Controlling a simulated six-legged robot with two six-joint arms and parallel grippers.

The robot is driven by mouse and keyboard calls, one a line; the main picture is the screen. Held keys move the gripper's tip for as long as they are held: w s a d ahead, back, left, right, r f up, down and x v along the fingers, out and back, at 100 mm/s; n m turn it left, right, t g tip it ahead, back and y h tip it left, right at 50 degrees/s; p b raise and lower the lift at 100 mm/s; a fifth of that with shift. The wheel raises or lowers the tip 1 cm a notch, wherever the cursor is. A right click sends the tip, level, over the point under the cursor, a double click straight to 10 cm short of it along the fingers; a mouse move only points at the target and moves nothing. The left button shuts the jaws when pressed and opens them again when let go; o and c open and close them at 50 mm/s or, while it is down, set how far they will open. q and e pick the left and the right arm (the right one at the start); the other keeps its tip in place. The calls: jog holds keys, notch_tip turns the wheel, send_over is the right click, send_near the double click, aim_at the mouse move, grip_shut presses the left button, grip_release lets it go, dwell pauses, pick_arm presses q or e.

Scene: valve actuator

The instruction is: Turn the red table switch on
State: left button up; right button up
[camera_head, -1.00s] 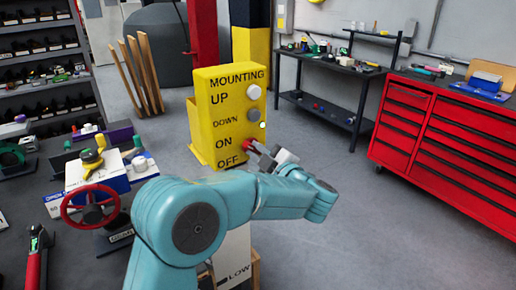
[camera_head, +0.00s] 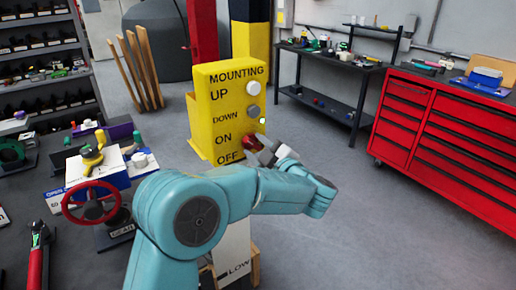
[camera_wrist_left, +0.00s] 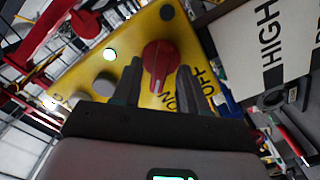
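The yellow box (camera_head: 205,110) with MOUNTING, UP, DOWN, ON and OFF lettering stands mid-scene. Its red switch (camera_head: 249,141) is beside the ON and OFF words, partly covered by my left gripper (camera_head: 263,151). In the left wrist view the red switch (camera_wrist_left: 160,58) is a round knob with a raised grip. My left gripper (camera_wrist_left: 159,76) is open there, one finger on each side of the grip. Yellow panel shows between the fingers and the grip, so I see no clear contact. My right gripper is in neither view.
A small green light (camera_wrist_left: 110,54) glows beside the switch. White and grey buttons (camera_head: 253,111) sit above it. A table with a red handwheel (camera_head: 91,203) is at left. A red tool cabinet (camera_head: 450,125) stands right. Grey floor between is clear.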

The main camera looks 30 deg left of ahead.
pick_arm(q)
jog(key=shift+d, duration=0.1)
jog(key=shift+s+d+f, duration=0.1)
jog(key=shift+s+d, duration=0.05)
jog(key=shift+d, duration=0.15)
jog(key=b+v, duration=0.3)
jog(key=v, duration=1.2)
jog(key=shift+d+b, duration=0.25)
jog(key=shift+b, duration=0.15)
